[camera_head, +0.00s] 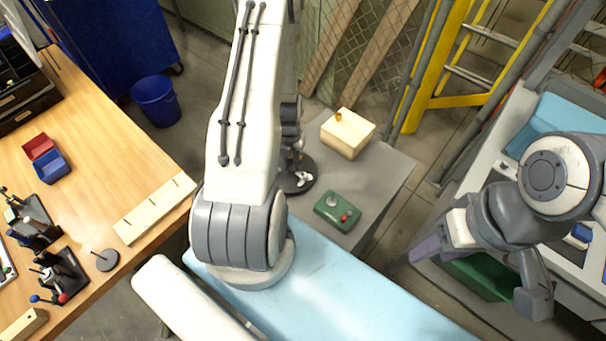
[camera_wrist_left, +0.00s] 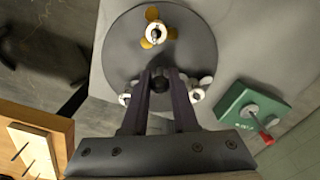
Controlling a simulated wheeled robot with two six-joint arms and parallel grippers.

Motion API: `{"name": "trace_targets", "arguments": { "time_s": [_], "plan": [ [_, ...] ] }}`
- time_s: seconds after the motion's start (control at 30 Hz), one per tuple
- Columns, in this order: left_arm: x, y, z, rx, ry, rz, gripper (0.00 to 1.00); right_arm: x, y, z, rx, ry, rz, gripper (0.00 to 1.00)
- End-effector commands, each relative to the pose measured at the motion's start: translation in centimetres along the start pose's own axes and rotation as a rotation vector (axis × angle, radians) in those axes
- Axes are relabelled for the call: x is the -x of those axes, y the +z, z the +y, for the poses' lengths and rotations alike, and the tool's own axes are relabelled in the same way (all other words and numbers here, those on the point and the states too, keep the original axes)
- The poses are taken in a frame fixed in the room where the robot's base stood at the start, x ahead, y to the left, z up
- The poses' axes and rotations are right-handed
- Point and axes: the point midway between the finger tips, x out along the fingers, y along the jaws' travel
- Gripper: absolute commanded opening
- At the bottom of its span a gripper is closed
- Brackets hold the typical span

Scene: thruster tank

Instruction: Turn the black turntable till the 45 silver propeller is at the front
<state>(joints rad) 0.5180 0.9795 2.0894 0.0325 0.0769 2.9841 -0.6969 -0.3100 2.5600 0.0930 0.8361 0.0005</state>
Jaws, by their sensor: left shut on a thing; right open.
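The black turntable (camera_head: 299,183) stands on the grey bench top, partly hidden behind my left arm in the head view. In the left wrist view its round disc (camera_wrist_left: 115,45) carries a gold propeller (camera_wrist_left: 154,32) at the top of the picture. Silver propellers (camera_wrist_left: 197,93) show beside my fingers on the lower part of the disc; no size marks are legible. My left gripper (camera_wrist_left: 162,76) is over the disc, its fingers shut on a dark part of the turntable between them. My right gripper (camera_head: 484,276) is open and empty, away from the turntable at the right.
A green control box (camera_head: 338,211) with a red-tipped lever stands close beside the turntable. A pale wooden box (camera_head: 347,134) sits behind it on the grey bench (camera_head: 385,170). A wooden workbench (camera_head: 110,190) with racks and bins is at left, and a yellow ladder (camera_head: 432,75) stands behind.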

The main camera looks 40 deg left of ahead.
Motion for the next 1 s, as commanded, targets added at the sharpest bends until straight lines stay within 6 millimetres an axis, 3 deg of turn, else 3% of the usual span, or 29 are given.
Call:
{"name": "trace_targets", "arguments": {
  "time_s": [1.0],
  "plan": [
    [0.3,0.6,0.0,0.040,0.003,-0.018,0.00,3.2,-0.2,-0.2,-0.001,0.000,0.000,0.50]
  ]
}}
